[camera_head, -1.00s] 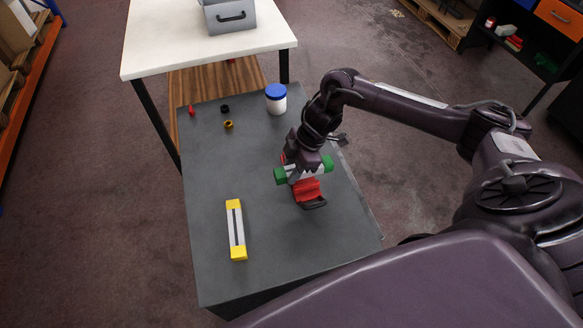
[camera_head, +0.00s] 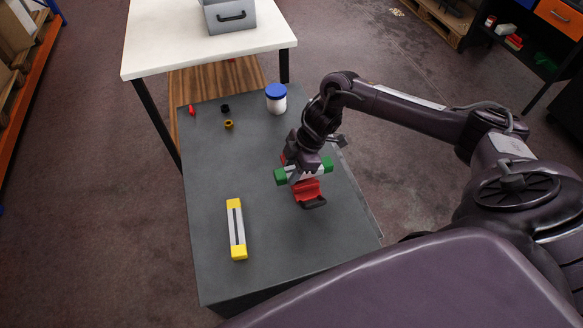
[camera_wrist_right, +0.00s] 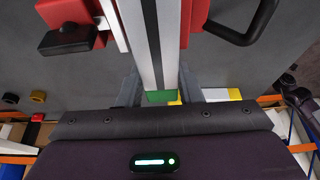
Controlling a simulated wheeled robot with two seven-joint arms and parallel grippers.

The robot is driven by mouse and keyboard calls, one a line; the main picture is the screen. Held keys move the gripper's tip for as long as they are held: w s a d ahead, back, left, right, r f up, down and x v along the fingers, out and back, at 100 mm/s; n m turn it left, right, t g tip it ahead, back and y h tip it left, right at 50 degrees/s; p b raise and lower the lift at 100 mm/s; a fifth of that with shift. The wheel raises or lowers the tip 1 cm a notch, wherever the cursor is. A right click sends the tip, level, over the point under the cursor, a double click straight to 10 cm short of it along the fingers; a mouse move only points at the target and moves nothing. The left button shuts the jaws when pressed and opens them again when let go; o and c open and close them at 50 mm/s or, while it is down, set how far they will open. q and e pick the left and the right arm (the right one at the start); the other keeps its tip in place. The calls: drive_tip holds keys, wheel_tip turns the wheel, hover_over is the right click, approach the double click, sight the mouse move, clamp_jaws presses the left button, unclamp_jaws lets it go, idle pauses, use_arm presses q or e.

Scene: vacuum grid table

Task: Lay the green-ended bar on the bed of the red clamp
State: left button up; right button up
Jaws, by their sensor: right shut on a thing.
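The green-ended bar (camera_head: 280,177) has a pale body, and my right gripper (camera_head: 303,175) is shut on it. It lies crosswise over the red clamp (camera_head: 308,191), which stands on the grey table and has a black handle. In the right wrist view the bar (camera_wrist_right: 158,40) runs up the middle, with its green end close to the wrist, between my gripper's fingers (camera_wrist_right: 160,85). Red clamp parts (camera_wrist_right: 196,14) show on both sides of it. The gripper hides much of the bed, and I cannot tell whether the bar touches it. My left gripper is not in view.
A yellow-ended bar (camera_head: 236,228) lies on the grey table (camera_head: 212,180), left of the clamp. A blue-lidded white jar (camera_head: 276,99) and small red, black and brass-coloured parts stand at the back. A white table (camera_head: 160,45) with a grey box is beyond.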

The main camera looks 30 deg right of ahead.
drive_tip(key=shift+f+b, duration=0.4)
drive_tip(key=shift+f, duration=0.3)
drive_tip(key=o, duration=1.1)
drive_tip(key=shift+o, duration=0.2)
drive_tip(key=b+v, duration=0.1)
drive_tip(key=v, duration=0.7)
drive_tip(key=shift+f, duration=0.1)
